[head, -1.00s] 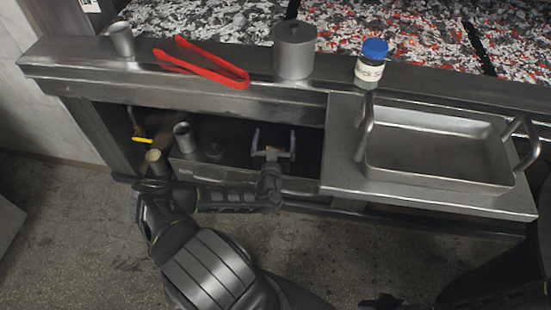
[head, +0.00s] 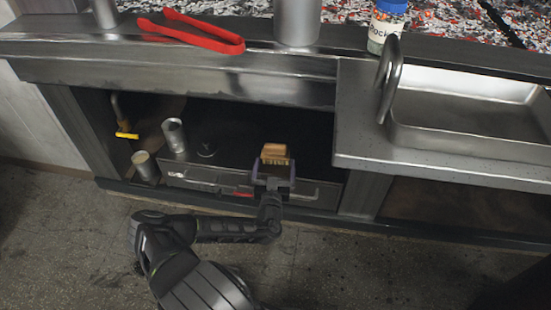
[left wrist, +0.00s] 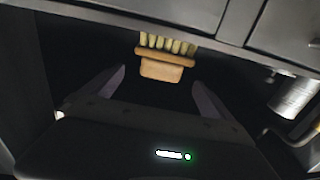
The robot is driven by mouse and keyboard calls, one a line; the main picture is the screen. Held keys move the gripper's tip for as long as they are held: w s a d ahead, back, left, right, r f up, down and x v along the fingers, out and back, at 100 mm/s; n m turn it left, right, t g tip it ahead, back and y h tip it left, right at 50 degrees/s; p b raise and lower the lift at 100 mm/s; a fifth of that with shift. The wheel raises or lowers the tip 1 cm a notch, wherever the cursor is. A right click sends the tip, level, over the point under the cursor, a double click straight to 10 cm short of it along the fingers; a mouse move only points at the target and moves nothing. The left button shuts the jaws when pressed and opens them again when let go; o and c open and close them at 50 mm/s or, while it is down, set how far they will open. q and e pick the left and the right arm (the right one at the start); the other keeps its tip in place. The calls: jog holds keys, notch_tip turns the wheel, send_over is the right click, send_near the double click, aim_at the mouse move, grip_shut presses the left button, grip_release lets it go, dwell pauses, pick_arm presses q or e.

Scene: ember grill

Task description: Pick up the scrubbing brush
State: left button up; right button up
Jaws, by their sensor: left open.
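The scrubbing brush (head: 275,151) has a wooden body and pale bristles. It sits in the dark open shelf below the counter. My left gripper (head: 273,171) is open at the shelf's front, with the brush just beyond its fingertips. In the left wrist view the brush (left wrist: 165,66) shows ahead, roughly centred between the two spread fingers of my left gripper (left wrist: 159,77), bristles toward the top of the picture. No contact between fingers and brush is visible. My right gripper is not in view.
Metal cups (head: 174,135) and a yellow-ended tool (head: 127,132) stand at the shelf's left.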

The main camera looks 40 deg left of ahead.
aim_at(275, 152)
pick_arm(q)
jog(key=shift+b+x, duration=0.35)
jog(key=shift+x, duration=0.5)
jog(key=shift+w+a, duration=0.25)
jog(key=shift+w, duration=0.1)
jog(key=b+x, duration=0.2)
jog(key=x, duration=0.2)
jog(key=shift+a, duration=0.15)
jog(key=shift+w+a, duration=0.3)
jog(key=shift+w, duration=0.15)
jog(key=shift+r, duration=0.1)
jog(key=shift+c, duration=0.2)
